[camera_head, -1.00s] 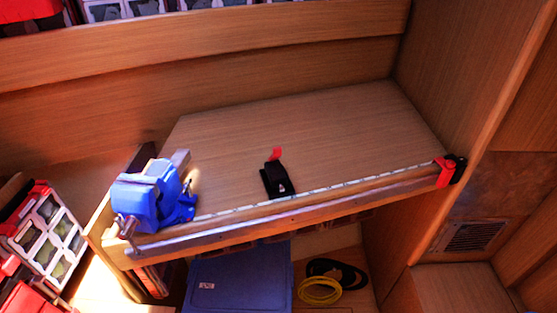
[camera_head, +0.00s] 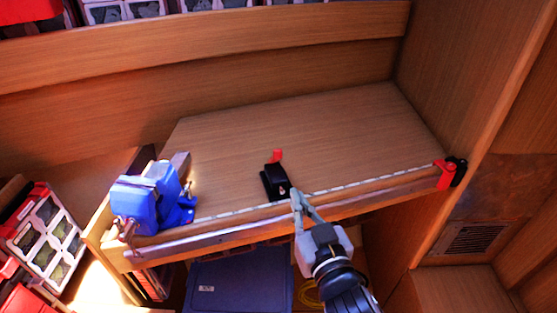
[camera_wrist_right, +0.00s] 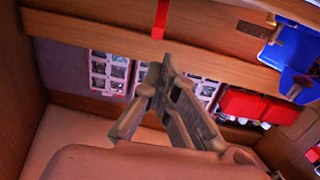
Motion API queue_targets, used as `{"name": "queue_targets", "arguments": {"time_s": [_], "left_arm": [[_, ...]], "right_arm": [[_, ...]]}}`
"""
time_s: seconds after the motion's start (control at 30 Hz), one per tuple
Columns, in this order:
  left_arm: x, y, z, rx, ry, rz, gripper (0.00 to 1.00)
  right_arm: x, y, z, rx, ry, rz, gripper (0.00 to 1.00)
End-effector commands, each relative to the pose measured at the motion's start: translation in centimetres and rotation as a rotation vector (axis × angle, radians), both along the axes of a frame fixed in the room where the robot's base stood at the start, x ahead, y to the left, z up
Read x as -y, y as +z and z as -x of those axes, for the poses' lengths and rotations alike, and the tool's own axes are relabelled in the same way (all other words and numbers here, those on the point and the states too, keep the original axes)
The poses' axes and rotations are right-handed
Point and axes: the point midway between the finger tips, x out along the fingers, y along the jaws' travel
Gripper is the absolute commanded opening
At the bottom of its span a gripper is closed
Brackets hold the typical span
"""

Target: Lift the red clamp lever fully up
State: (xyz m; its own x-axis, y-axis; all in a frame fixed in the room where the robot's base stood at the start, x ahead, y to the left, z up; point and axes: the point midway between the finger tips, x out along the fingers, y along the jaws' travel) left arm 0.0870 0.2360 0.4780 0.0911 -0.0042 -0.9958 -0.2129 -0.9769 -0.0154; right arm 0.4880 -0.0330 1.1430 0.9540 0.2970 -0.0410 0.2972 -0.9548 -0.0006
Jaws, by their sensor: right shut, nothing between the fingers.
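The red clamp lever (camera_head: 277,155) shows as a small red tab at the far end of a black clamp body (camera_head: 275,181), which sits on the wooden bench near its front edge. How far the lever is raised is hard to tell at this size. My right gripper (camera_head: 298,194) is shut and empty. Its fingertips are just in front and to the right of the clamp body, at the bench's front edge, and apart from the lever in the picture. My left gripper is not in view.
A blue vise (camera_head: 142,202) stands at the bench's left end. A red and black clamp (camera_head: 447,174) sits at the right front corner. A blue bin (camera_head: 240,285) and a yellow coil (camera_head: 309,293) are below. The bench top (camera_head: 340,135) behind the clamp is clear.

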Motion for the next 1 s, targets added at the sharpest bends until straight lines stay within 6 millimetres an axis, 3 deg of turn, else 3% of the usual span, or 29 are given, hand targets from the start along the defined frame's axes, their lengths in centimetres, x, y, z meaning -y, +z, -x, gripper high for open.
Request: {"name": "queue_targets", "arguments": {"time_s": [0.17,0.7,1.0], "left_arm": [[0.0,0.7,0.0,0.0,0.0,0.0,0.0],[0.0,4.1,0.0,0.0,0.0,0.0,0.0],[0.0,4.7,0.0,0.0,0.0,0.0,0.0]], "right_arm": [[-0.7,0.4,-1.5,0.012,0.005,0.0,0.0],[-3.8,0.2,-11.3,0.009,0.005,0.001,0.0],[-4.4,-0.3,-13.2,0.007,0.005,0.0,0.0]]}}
